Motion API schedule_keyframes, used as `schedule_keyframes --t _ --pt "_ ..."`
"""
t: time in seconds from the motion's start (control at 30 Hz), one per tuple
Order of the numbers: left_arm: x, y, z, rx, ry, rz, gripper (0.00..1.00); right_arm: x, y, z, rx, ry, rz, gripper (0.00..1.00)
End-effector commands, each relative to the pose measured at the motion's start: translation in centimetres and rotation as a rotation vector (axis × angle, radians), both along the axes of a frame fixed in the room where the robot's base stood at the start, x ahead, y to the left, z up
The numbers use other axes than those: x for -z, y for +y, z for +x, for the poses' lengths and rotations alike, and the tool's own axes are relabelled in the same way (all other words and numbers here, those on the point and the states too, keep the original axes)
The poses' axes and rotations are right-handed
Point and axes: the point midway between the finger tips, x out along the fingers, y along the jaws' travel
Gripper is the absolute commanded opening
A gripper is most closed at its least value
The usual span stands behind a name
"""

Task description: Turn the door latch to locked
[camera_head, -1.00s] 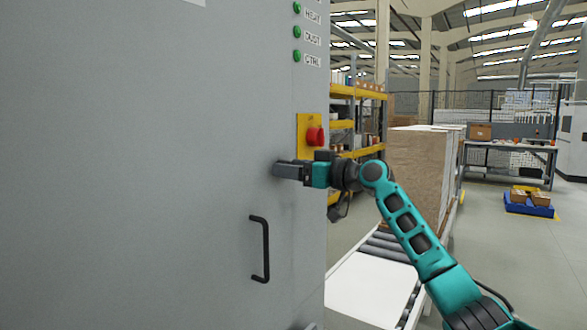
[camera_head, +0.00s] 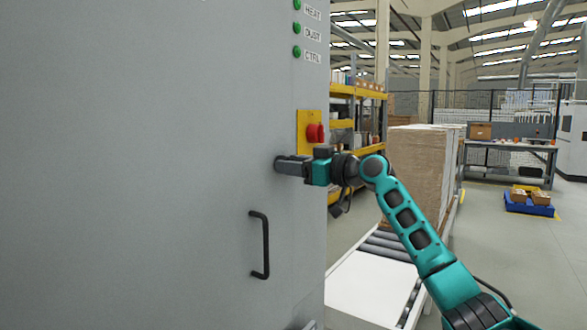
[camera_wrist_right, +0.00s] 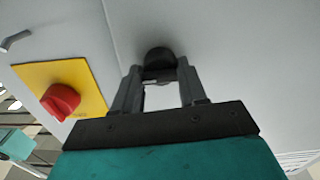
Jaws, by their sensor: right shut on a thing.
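The latch is a black rounded knob (camera_wrist_right: 159,62) on the grey cabinet door (camera_head: 140,170). In the right wrist view it sits between the two fingertips of my right gripper (camera_wrist_right: 159,76). The gripper is shut on it. In the head view my right gripper (camera_head: 279,166) reaches in from the right against the door, and its jaws hide the latch. The latch's angle is hard to read. A black bar handle (camera_head: 265,245) is on the door below the gripper. My left gripper is not in view.
A red rotary switch (camera_head: 315,132) on a yellow plate (camera_head: 303,122) sits just above my right gripper. Green lamps (camera_head: 297,28) are higher up. A roller conveyor (camera_head: 385,260) and a stack of boards (camera_head: 418,175) stand to the right of the cabinet.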

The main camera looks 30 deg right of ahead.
Motion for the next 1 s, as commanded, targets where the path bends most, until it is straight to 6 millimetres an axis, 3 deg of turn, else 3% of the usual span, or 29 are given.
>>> schedule_keyframes --t 0.43,1.0 --pt "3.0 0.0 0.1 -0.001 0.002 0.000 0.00 0.0 0.2 -0.1 0.000 -0.160 -0.366 0.10" --pt "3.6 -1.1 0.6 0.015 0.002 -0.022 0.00 0.0 0.4 -0.2 0.000 -0.368 -0.865 0.10"
